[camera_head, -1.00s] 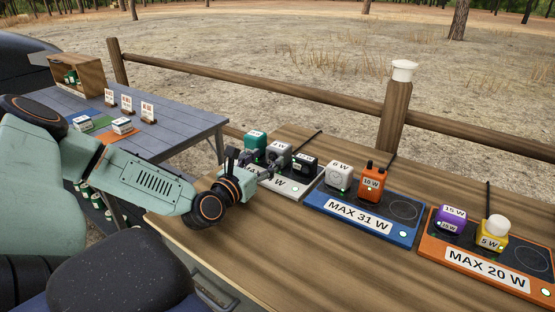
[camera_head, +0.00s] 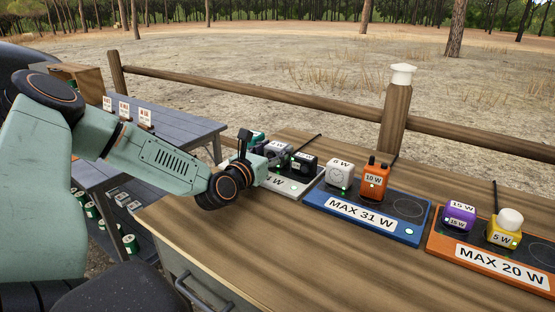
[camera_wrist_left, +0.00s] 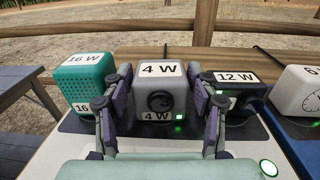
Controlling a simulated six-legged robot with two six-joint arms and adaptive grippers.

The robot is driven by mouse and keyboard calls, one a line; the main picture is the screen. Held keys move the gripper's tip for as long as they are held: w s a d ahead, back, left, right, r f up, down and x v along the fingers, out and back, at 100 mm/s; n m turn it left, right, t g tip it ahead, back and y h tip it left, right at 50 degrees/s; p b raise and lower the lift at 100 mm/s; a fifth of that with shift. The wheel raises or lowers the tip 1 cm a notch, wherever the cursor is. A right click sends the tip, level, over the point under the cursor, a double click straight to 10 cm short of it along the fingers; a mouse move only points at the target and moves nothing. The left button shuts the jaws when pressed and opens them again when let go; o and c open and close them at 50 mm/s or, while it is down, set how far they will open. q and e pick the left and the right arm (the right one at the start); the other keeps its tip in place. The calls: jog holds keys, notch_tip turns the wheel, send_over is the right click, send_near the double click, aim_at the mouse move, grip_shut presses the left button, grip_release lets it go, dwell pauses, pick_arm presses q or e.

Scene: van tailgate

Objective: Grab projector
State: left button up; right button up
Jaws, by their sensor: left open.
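A grey box labelled 4 W with a dark round lens (camera_wrist_left: 160,102), which looks like the projector, stands upright on the light-coloured board (camera_wrist_left: 262,150) at the left end of the wooden table. My left gripper (camera_wrist_left: 160,85) is open, with one finger on each side of this box; firm contact cannot be told. In the head view my left gripper (camera_head: 272,152) reaches the board from the left and partly hides the box. A green light glows at the box's front. My right gripper is not in view.
A teal 16 W box (camera_wrist_left: 85,82) stands close on the left and a black 12 W box (camera_wrist_left: 238,92) close on the right. The blue MAX 31 W board (camera_head: 365,222) and orange MAX 20 W board (camera_head: 490,262) lie farther right. The table front is clear.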

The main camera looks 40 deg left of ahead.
pick_arm(q)
jog(key=shift+r, duration=0.15)
jog(key=shift+c, duration=0.5)
jog(key=c, duration=0.9)
